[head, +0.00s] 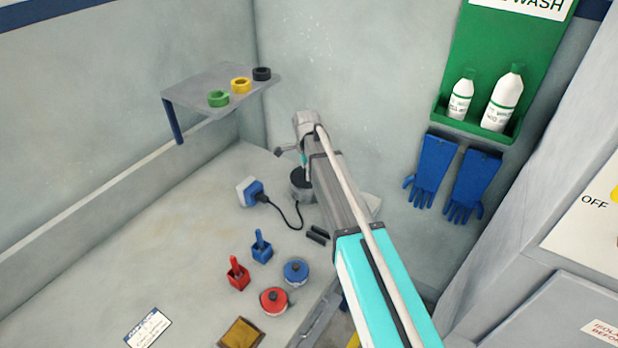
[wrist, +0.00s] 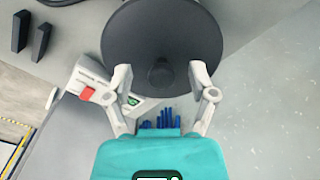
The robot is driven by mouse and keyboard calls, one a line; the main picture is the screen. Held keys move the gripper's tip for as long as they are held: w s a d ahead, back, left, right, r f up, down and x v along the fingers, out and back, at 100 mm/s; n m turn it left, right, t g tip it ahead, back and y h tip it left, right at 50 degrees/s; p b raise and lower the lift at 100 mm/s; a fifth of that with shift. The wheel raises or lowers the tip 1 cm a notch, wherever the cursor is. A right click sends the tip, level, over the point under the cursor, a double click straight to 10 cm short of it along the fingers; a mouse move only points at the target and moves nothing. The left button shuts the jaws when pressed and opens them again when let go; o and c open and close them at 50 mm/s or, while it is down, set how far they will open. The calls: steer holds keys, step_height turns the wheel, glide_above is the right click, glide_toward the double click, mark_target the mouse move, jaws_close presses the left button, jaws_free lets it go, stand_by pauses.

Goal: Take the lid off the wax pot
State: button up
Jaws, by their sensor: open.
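The wax pot (head: 301,190) is a dark grey round pot on the bench near the back corner, partly hidden behind my arm. Its dark round lid (wrist: 150,30) fills the upper middle of the wrist view, with a small dark knob (wrist: 161,74) near its lower edge in the picture. My gripper (wrist: 160,76) is open, with one finger on each side of the knob and a gap on both sides. In the head view my gripper (head: 305,171) points down over the pot. Whether the lid sits fully on the pot is hard to see.
A blue and white plug (head: 251,191) with a black cable lies left of the pot. Two dark blocks (head: 317,236), red (head: 275,301) and blue (head: 296,272) lidded pots stand nearer. A shelf (head: 200,93) with rings is at the back left. Blue gloves (head: 432,170) hang right.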

jaws_close()
stand_by(0.4)
stand_by(0.4)
step_height(320, 180, up, 3)
steer(key=p, duration=0.3)
steer(key=shift+f, duration=0.1)
steer(key=s+r+p, duration=1)
steer(key=s, duration=0.4)
stand_by(0.3)
